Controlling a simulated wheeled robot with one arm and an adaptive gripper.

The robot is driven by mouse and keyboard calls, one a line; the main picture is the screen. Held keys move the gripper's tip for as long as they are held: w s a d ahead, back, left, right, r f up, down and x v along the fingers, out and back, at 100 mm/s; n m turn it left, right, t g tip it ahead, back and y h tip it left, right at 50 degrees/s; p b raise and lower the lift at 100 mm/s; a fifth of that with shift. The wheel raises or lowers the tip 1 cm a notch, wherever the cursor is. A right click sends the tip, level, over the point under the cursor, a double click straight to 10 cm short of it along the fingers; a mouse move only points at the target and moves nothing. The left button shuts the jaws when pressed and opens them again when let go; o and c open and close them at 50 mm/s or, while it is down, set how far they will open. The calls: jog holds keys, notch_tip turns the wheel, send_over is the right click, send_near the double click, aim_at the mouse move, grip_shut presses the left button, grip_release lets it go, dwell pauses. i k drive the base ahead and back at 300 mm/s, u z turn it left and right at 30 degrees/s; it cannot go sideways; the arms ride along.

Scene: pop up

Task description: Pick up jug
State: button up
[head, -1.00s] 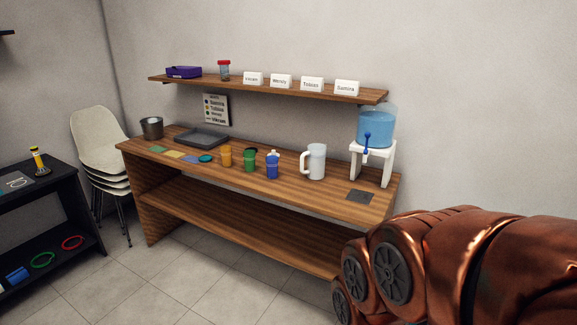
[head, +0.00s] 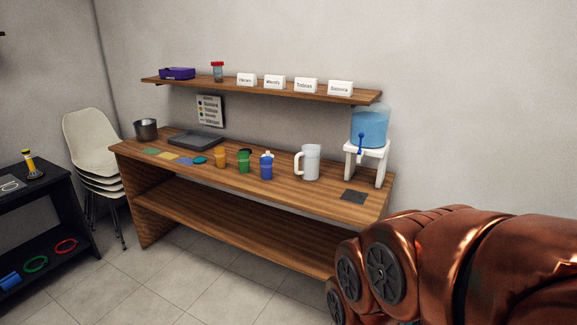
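The jug (head: 312,163) is a translucent white pitcher with its handle on the left. My copper-coloured arm fills the lower right of the head view, in front of the table's right end. My gripper itself is not in view.
A water dispenser (head: 369,130) on a white stand and a dark square pad (head: 353,196) are right of the jug. A shelf (head: 270,90) hangs above. Floor in front is clear.

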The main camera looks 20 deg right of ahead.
aim_at(310, 153)
jog(key=u, duration=0.45)
jog(key=i, duration=1.6)
jog(key=z, duration=0.6)
